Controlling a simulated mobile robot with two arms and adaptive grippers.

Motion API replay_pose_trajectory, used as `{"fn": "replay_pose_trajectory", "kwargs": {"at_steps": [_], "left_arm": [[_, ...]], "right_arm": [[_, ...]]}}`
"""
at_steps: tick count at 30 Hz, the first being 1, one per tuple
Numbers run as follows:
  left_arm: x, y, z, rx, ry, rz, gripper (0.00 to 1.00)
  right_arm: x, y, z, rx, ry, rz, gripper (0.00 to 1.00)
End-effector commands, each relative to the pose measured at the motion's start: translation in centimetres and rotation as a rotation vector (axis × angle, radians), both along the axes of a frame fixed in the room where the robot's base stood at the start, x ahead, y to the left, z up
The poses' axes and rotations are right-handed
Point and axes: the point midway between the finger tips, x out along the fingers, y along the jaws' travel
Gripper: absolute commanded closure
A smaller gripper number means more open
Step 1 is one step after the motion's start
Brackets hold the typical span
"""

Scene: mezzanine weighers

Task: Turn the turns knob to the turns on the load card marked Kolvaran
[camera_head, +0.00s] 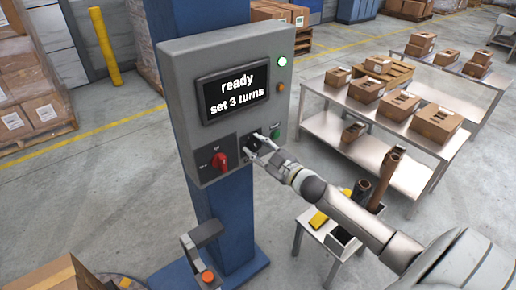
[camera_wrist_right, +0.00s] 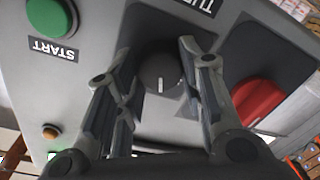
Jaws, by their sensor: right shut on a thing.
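The turns knob (camera_wrist_right: 160,70) is a dark round knob with a white pointer line on the grey control box (camera_head: 180,75). Its label is partly cut off in the wrist view. My right gripper (camera_head: 257,144) is at the knob, with one finger on either side of it in the wrist view (camera_wrist_right: 158,75), and is shut on it. The screen (camera_head: 236,92) reads "ready" and "set 3 turns". I see no readable load card marked Kolvaran. My left gripper is not in view.
A red rotary switch (camera_head: 220,161) is left of the knob. A green START button (camera_wrist_right: 48,17) is on its other side. The box hangs on a blue column (camera_head: 232,215). A small white table (camera_head: 322,232) and steel tables with cartons (camera_head: 366,89) stand at right.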

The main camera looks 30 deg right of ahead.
Motion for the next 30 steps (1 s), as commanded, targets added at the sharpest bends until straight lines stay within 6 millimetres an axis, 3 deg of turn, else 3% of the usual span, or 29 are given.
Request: {"fn": "replay_pose_trajectory", "kwargs": {"at_steps": [21, 30], "left_arm": [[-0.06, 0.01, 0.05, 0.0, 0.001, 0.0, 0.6], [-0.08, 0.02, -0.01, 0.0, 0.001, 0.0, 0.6]], "right_arm": [[-0.02, 0.21, -0.06, -0.511, -0.041, 0.002, 0.88], [-0.02, 0.22, -0.12, -0.637, -0.05, 0.002, 0.88]]}}
